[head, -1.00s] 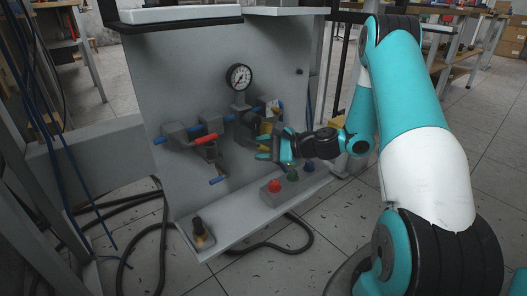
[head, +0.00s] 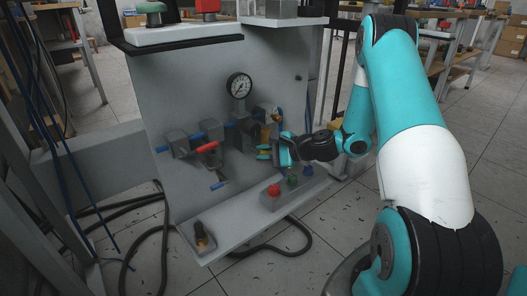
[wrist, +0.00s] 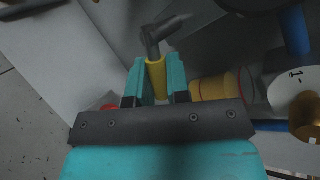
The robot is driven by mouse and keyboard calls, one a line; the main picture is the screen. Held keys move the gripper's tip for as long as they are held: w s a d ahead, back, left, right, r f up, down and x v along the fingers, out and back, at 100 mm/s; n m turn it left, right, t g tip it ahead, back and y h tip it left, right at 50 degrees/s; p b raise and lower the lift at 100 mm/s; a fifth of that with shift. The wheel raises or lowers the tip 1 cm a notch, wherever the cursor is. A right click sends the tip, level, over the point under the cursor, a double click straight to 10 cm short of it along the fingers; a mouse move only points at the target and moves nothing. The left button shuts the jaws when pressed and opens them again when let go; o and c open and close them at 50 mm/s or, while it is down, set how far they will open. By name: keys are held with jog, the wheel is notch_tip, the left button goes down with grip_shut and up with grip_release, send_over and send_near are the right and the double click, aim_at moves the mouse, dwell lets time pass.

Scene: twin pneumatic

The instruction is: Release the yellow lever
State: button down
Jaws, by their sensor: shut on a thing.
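The yellow lever (wrist: 156,72) stands between the two teal fingers of my gripper (wrist: 160,80) in the wrist view. The fingers are shut on it, and a grey bent rod shows beyond its far end. In the head view my gripper (head: 272,153) is at the right side of the valve assembly on the grey panel. The lever is mostly hidden there by the fingers. A second yellow cylindrical part with a red band (wrist: 215,88) lies just right of the fingers in the wrist view.
A red lever (head: 206,147) and blue pipe ends sit left of my gripper. A pressure gauge (head: 239,86) is above. A button box (head: 285,195) with red, green and blue buttons is on the ledge below, with a black joystick (head: 200,236) at its left end.

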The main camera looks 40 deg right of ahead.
jog(key=c, duration=1.1)
grip_release()
jog(key=p+v, duration=0.7)
jog(key=v, duration=1)
jog(key=shift+s+r, duration=0.1)
jog(key=shift+r, duration=0.05)
